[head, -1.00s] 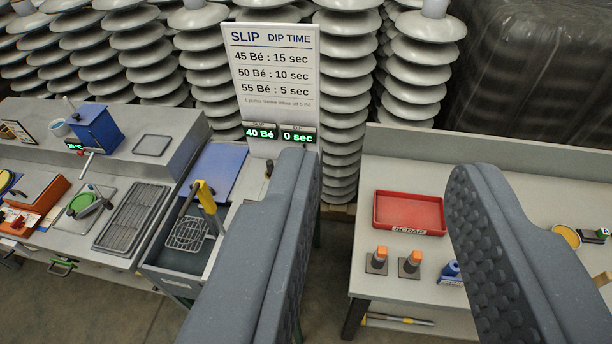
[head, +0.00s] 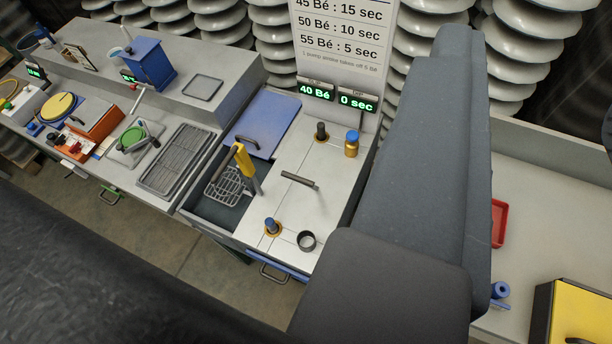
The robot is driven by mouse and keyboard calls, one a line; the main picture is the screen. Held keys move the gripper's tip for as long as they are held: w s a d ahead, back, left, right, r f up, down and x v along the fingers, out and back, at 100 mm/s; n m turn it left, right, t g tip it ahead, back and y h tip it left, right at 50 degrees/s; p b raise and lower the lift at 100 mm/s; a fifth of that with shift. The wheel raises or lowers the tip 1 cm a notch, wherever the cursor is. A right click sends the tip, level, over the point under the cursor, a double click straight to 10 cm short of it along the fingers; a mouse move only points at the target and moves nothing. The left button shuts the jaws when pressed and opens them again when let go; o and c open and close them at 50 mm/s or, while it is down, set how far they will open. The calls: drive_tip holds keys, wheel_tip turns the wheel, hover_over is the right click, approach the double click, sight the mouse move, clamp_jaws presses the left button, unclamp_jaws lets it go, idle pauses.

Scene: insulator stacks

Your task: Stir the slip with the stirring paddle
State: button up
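My gripper (head: 548,95) is open and empty. One large grey finger crosses the right middle; only a dark edge of what appears to be the other finger shows at the right border. An open dark well (head: 215,212) holds a wire basket with a yellow handle (head: 243,160). Slip surface is not clearly visible, and I cannot tell which part is the stirring paddle.
The sign's displays (head: 337,95) read 40 Bé and 0 sec. A blue lid (head: 262,124), a blue-capped amber jar (head: 352,144) and a dark ring (head: 307,240) are near. A red tray (head: 499,222) and a yellow-topped box (head: 572,315) are at right. Insulator stacks line the back.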

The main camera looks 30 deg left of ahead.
drive_tip(key=w+a+f+n+g+p, duration=0.35)
drive_tip(key=w+f, duration=0.25)
drive_tip(key=w, duration=0.4)
drive_tip(key=n+g+p, duration=0.5)
drive_tip(key=n+g, duration=0.5)
drive_tip(key=n, duration=0.4)
hover_over(306, 181)
drive_tip(key=s, duration=0.3)
wheel_tip(306, 181, down, 31)
drive_tip(key=w+f+p, duration=0.1)
drive_tip(key=f, duration=0.3)
drive_tip(key=f+p, duration=0.1)
drive_tip(key=f, duration=0.4)
drive_tip(key=w+f, duration=0.1)
drive_tip(key=f, duration=0.3)
drive_tip(key=shift+w+f+p, duration=0.2)
drive_tip(key=shift+w+p, duration=0.1)
drive_tip(key=shift+p, duration=0.1)
clamp_jaws()
